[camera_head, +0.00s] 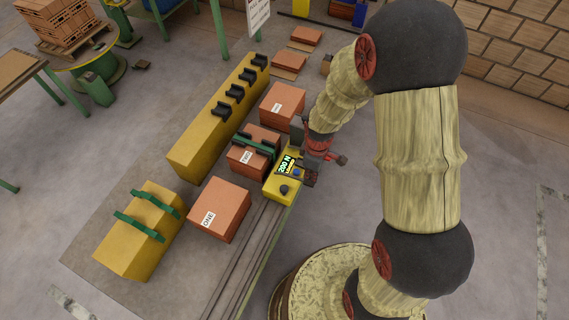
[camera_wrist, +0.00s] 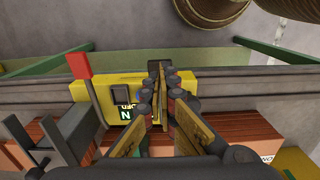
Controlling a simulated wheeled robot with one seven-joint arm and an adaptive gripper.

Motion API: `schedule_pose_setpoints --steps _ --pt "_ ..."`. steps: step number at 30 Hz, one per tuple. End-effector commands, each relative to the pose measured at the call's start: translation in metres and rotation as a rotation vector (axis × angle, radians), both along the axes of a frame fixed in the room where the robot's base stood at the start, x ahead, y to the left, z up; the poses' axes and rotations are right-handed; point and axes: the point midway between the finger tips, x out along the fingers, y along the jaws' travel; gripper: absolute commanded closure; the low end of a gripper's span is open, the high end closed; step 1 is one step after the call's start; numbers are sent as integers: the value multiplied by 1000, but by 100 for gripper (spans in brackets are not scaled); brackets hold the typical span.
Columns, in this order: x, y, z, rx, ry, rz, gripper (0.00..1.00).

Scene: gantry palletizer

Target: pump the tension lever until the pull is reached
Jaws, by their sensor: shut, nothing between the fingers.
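The yellow tensioner (camera_head: 280,190) sits at the edge of the rail beside a strapped crate (camera_head: 240,160). Its screen (camera_head: 285,164) reads 200 N in green; a smaller line under it is hard to read. In the wrist view the yellow body (camera_wrist: 92,91) lies beyond my fingers, its screen partly covered. A grey lever with a red grip (camera_wrist: 79,66) stands at the left in the wrist view, apart from my fingers. My gripper (camera_head: 311,178) is shut and empty, over the tensioner's end; its fingertips (camera_wrist: 161,68) show in the wrist view. Contact cannot be told.
A dark green strap crosses the middle crate. Crate ONE (camera_head: 220,208) lies nearer and another crate (camera_head: 283,104) farther. A long yellow block with black cradles (camera_head: 195,140) and a yellow block with green loops (camera_head: 130,248) stand at the left. Open floor lies right of my arm.

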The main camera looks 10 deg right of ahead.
Motion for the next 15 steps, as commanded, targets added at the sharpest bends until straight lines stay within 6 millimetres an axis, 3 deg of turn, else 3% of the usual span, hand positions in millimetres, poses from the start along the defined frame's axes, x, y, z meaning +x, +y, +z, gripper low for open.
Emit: schedule_pose_setpoints --steps 15 --pt "0 0 -43 0 0 0 100"
